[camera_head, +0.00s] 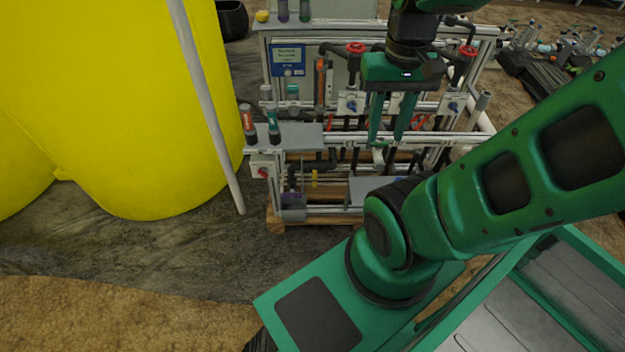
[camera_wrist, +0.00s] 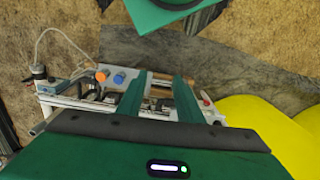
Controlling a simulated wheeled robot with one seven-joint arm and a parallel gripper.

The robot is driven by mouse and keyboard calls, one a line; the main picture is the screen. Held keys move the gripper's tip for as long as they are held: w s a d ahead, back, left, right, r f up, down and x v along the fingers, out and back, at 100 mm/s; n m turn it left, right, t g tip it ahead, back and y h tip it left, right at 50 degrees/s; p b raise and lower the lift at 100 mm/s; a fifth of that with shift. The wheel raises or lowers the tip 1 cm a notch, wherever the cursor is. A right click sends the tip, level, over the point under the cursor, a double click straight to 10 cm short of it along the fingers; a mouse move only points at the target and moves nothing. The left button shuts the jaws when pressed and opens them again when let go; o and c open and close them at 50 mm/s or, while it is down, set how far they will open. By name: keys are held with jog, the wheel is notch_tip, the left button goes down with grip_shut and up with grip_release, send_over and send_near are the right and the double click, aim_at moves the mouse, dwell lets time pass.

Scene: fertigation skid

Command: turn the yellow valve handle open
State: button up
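A small yellow piece (camera_head: 314,178), which looks like the valve handle, stands upright low on the front of the skid in the head view. It is too small to tell its exact turn. My gripper (camera_head: 387,138) points down over the skid's front rail, up and to the right of the yellow piece and apart from it. Its two green fingers are spread with nothing seen between them. In the wrist view my gripper (camera_wrist: 158,80) is also open. I cannot make out the yellow handle there; the fingers and palm cover part of the skid.
The skid frame (camera_head: 350,208) carries pipes, red handwheels (camera_head: 356,47) and blue-knobbed valves around my gripper. A large yellow tank (camera_head: 130,110) and a leaning white pipe (camera_head: 208,105) stand on the left. The dark ground sheet (camera_head: 150,245) in front is clear.

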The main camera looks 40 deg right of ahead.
jog(key=t+h, duration=0.2)
jog(key=t, duration=0.2)
send_over(314, 178)
jog(key=s+a, duration=0.2)
jog(key=s, duration=0.1)
notch_tip(314, 178, down, 38)
jog(key=shift+w+d, duration=0.1)
jog(key=shift+d, duration=0.05)
jog(key=x, duration=1)
jog(key=shift+w+d+f, duration=0.1)
jog(key=shift+d, duration=0.2)
grip_shut()
